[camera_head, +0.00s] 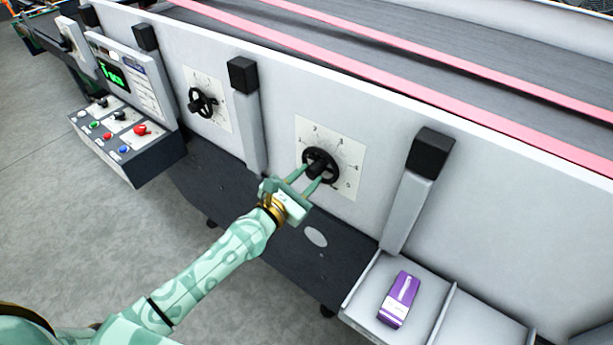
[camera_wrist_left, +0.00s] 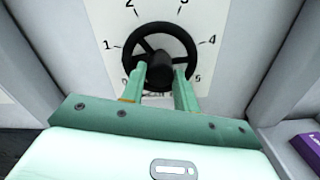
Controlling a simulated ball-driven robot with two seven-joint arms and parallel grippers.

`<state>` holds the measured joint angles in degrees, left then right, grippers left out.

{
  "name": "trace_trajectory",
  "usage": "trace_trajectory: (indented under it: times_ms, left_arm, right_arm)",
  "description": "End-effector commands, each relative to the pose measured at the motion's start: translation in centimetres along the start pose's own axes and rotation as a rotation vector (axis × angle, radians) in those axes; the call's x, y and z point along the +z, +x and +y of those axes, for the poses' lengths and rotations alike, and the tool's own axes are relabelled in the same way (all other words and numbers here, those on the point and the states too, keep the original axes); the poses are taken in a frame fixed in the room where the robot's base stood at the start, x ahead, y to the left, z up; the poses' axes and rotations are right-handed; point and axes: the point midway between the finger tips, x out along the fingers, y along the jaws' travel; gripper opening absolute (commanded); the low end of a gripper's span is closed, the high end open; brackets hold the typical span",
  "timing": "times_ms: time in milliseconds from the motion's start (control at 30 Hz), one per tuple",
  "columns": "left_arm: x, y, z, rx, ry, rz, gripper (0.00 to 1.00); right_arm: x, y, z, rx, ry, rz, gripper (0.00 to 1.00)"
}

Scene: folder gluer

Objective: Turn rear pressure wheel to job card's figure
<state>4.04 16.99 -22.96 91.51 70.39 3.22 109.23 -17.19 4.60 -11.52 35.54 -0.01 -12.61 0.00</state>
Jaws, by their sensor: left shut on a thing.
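A black handwheel (camera_head: 320,167) sits on a white dial plate (camera_head: 344,143) on the machine's side wall. In the left wrist view the wheel (camera_wrist_left: 155,30) shows its rim and spokes, with figures 1 to 5 around it. My left gripper (camera_head: 309,174) is at the wheel, its two green fingers (camera_wrist_left: 160,80) shut on its hub part; the fingers hide the lower middle. A second, smaller-looking black wheel (camera_head: 201,103) on its own dial plate (camera_head: 217,95) is further left. A light job card (camera_head: 148,90) appears beside the green display; its text is too small to read. My right gripper is not in view.
A control box (camera_head: 128,140) with coloured buttons and a green screen (camera_head: 112,75) stands at left. A purple carton (camera_head: 399,299) lies in a grey tray (camera_head: 362,298) at lower right. Black-capped posts (camera_head: 405,205) stick out on both sides of the wheel.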

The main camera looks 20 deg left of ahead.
Motion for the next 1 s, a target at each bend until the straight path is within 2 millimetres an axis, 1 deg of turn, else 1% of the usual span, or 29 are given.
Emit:
trace_trajectory:
  times_ms: [1000]
  left_arm:
    - [0.1,0.0,-0.1,-0.001,0.966,0.004,0.08]
  right_arm:
    - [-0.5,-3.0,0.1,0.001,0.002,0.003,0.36]
